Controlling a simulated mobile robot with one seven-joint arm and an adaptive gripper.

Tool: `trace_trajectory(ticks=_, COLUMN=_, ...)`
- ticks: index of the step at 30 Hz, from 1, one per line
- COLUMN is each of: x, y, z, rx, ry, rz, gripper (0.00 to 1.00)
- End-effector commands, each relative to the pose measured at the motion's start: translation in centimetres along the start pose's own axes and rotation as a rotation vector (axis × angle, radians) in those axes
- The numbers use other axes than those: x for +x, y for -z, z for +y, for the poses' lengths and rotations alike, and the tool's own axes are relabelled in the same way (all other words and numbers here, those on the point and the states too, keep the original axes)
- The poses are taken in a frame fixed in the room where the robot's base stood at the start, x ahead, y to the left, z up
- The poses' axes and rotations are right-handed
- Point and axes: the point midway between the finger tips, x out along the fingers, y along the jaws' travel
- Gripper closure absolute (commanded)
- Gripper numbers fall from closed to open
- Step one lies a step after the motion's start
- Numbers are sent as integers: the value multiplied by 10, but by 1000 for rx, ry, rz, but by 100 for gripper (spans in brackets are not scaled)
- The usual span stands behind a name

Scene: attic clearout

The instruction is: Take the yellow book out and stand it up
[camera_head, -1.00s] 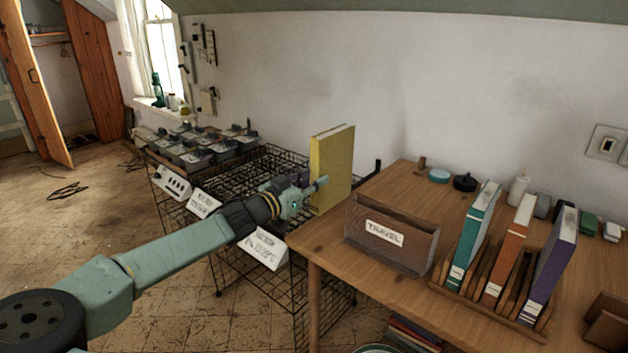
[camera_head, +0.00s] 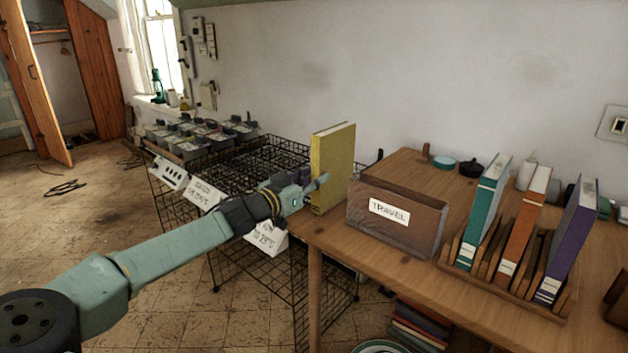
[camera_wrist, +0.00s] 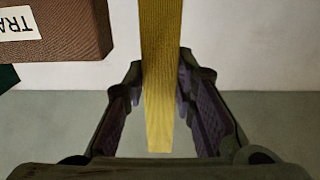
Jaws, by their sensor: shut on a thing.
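The yellow book (camera_head: 334,165) is upright in my gripper (camera_head: 318,184), at the left end of the wooden table (camera_head: 400,272). In the wrist view the yellow book (camera_wrist: 157,75) runs between the two fingers of my gripper (camera_wrist: 160,88), which is shut on it. I cannot tell whether its lower edge touches the tabletop. The brown box labelled TRAVEL (camera_head: 397,218) stands just right of the book; its corner also shows in the wrist view (camera_wrist: 60,42).
A slotted wooden rack (camera_head: 512,285) on the table holds a teal book (camera_head: 482,215), an orange book (camera_head: 524,225) and a purple book (camera_head: 567,242). Black wire baskets (camera_head: 240,165) stand left of the table. Small items line the table's back.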

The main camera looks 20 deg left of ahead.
Motion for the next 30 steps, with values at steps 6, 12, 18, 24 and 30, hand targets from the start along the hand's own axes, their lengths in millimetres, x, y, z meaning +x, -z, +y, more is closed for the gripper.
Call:
trace_trajectory(ticks=6, x=0, y=-7, z=0, rx=2, ry=-1, rz=3, gripper=100)
trace_trajectory(ticks=12, x=0, y=-6, z=0, rx=2, ry=-1, rz=3, gripper=100)
trace_trajectory(ticks=18, x=0, y=-7, z=0, rx=2, ry=-1, rz=3, gripper=100)
trace_trajectory(ticks=24, x=0, y=-8, z=0, rx=2, ry=-1, rz=3, gripper=100)
trace_trajectory(ticks=30, x=0, y=-10, z=0, rx=2, ry=-1, rz=3, gripper=100)
